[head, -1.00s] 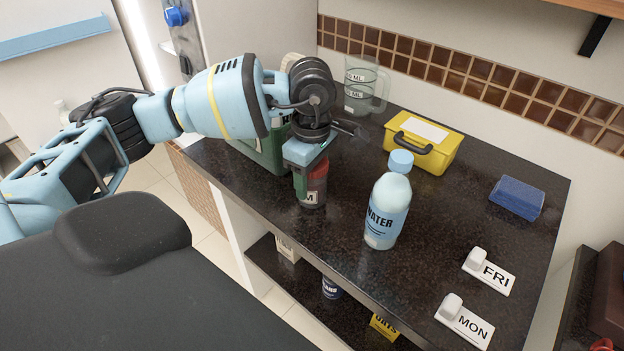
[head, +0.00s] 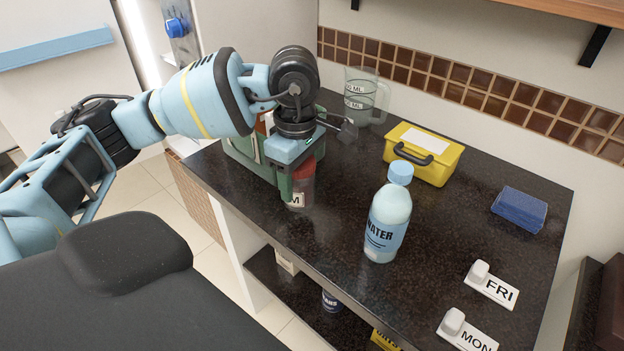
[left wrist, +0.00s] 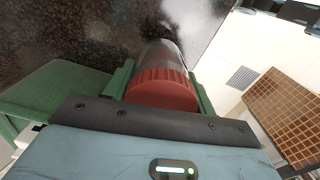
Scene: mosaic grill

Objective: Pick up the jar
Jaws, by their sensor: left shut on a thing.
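The jar (head: 306,187) has a red lid, a see-through body and a white label with an "M". It is upright at the near left of the dark counter, partly hidden by a finger. My left gripper (head: 297,188) points down from above and is shut on the jar, with its green fingers on either side. In the left wrist view the jar's ribbed red lid (left wrist: 163,90) sits between the fingers. The jar looks slightly raised, but I cannot see a clear gap under it. My right gripper is not in view.
A green box (head: 244,150) stands close behind my gripper. A water bottle (head: 388,222) stands to the right of the jar. A yellow case (head: 440,165), a clear measuring jug (head: 358,98), a blue sponge-like block (head: 519,209) and day signs (head: 492,285) are also on the counter (head: 450,225).

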